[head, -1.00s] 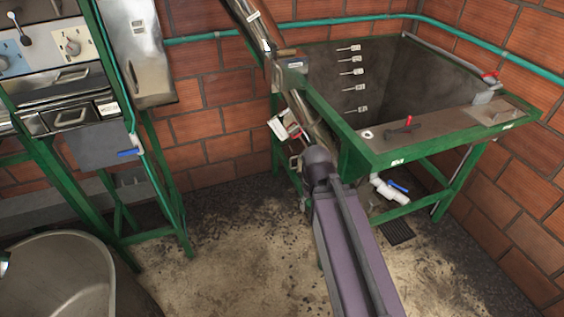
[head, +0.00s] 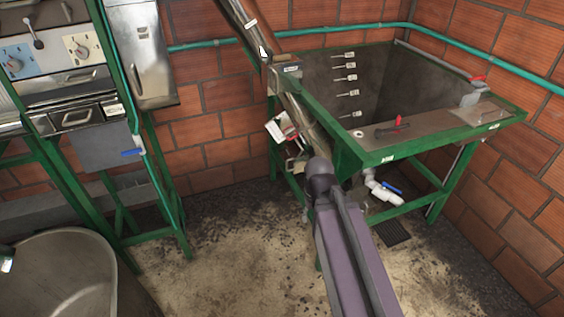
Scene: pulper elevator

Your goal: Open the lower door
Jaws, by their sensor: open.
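A slanted metal elevator tube (head: 250,35) comes down from the top to the left end of a green-framed basin (head: 430,135). A white tag (head: 281,127) hangs by the tube's lower part, with a small red part close beside it. The lower door cannot be clearly made out; the tube's low end is partly hidden by my arm. My purple arm reaches up from the bottom of the picture, and its dark joint overlaps the area just below the tag. My gripper cannot be seen; it seems hidden behind the arm.
A green-framed machine with control panels (head: 80,55) stands at the left. A round grey tub (head: 70,275) is below it. A white drain pipe with a blue valve (head: 385,190) sits under the basin. The stained floor (head: 215,255) between tub and arm is clear.

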